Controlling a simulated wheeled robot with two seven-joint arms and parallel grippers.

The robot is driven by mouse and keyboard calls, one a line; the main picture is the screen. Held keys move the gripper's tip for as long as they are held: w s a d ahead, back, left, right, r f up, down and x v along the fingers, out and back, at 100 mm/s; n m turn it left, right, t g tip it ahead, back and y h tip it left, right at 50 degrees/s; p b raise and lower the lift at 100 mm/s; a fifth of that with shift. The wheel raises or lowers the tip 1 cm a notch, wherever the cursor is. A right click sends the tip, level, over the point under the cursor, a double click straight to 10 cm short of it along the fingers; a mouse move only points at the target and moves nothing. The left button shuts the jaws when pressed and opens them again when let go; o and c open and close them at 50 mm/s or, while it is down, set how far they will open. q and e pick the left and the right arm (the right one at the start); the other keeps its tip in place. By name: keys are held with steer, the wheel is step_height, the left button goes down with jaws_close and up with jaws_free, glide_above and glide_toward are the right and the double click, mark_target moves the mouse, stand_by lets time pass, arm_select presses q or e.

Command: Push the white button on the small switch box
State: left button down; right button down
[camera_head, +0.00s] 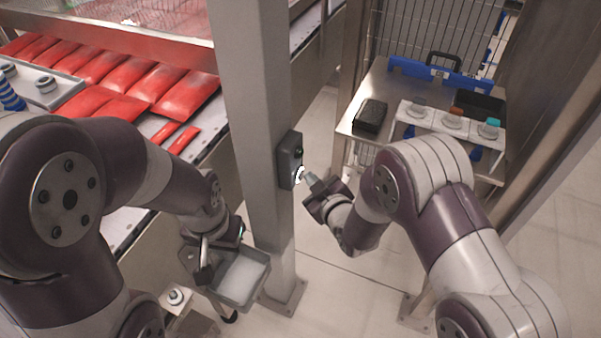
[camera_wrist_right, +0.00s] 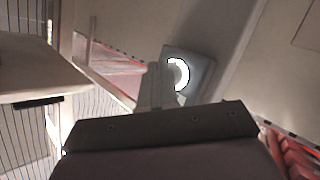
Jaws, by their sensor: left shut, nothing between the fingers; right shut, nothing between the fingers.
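The small dark switch box (camera_head: 288,162) is mounted on the grey metal post. Its white button (camera_head: 299,175) shows as a bright ring on the lower part of its face, below a small green light. My right gripper (camera_head: 308,179) is shut and empty, its tips pointing at the button from the right, very close. In the right wrist view the fingertips (camera_wrist_right: 155,80) overlap the left side of the box (camera_wrist_right: 203,66), beside the white button (camera_wrist_right: 181,75); I cannot tell whether they touch. My left gripper (camera_head: 204,266) is shut and empty, low, left of the post.
The grey post (camera_head: 258,100) stands between a conveyor with red packets (camera_head: 110,75) on the left and a metal table (camera_head: 375,88) on the right. A small grey tray (camera_head: 263,271) with whitish content is by my left gripper. Floor shows between post and table.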

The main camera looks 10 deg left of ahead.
steer(key=shift+d, duration=0.1)
steer(key=shift+s+d+p, duration=0.1)
steer(key=shift+s+d, duration=0.2)
steer(key=shift+d, duration=0.6)
steer(key=shift+s+d+p, duration=0.1)
steer(key=shift+s+d, duration=0.25)
steer(key=shift+d, duration=0.6)
steer(key=shift+s+d+p, duration=0.1)
steer(key=shift+s+d, duration=0.2)
steer(key=shift+d, duration=0.6)
